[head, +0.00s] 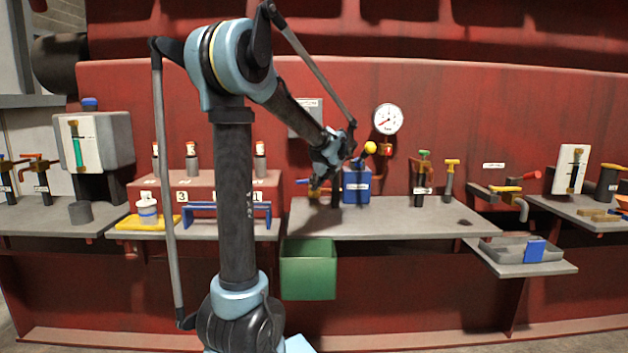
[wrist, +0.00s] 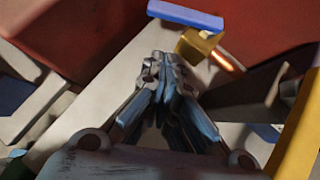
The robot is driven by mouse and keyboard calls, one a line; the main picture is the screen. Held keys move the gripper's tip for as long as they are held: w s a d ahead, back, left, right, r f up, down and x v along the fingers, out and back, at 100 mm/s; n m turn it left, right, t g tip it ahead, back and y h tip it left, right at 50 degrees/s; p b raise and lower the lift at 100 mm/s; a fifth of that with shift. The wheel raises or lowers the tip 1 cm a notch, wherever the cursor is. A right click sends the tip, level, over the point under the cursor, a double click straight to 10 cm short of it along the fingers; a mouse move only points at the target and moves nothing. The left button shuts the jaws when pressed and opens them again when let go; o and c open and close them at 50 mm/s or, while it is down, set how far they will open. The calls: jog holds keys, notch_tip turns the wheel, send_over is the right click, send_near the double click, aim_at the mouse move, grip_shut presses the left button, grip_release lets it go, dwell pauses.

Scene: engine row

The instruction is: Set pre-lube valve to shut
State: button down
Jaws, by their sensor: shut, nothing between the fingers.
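No label that I can read names the pre-lube valve, so I cannot tell for sure which one it is. In the wrist view, a small brass valve body (wrist: 198,45) with a flat blue lever (wrist: 185,16) lies just beyond my gripper (wrist: 165,62). The fingers are together with nothing between them, and they look apart from the lever. In the head view my gripper (head: 326,172) is low over the middle bench, left of a blue box (head: 356,187). A small yellow-orange part shows beside it, partly hidden by the arm.
The grey bench (head: 400,217) carries a green-topped valve (head: 423,168) and a yellow-topped one (head: 450,172). A pressure gauge (head: 388,119) is on the red wall. A green bin (head: 308,270) hangs in front. A yellow bar (wrist: 298,135) is close on the wrist view's right.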

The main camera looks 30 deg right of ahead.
jog(key=shift+w+d+f, duration=0.1)
jog(key=shift+w+f, duration=0.2)
jog(key=shift+w, duration=0.65)
jog(key=shift+w+a+f, duration=0.1)
jog(key=shift+w+f, duration=0.15)
jog(key=shift+w, duration=0.7)
jog(key=shift+w+d+f, duration=0.1)
jog(key=shift+w+f, duration=0.2)
jog(key=shift+w, duration=0.65)
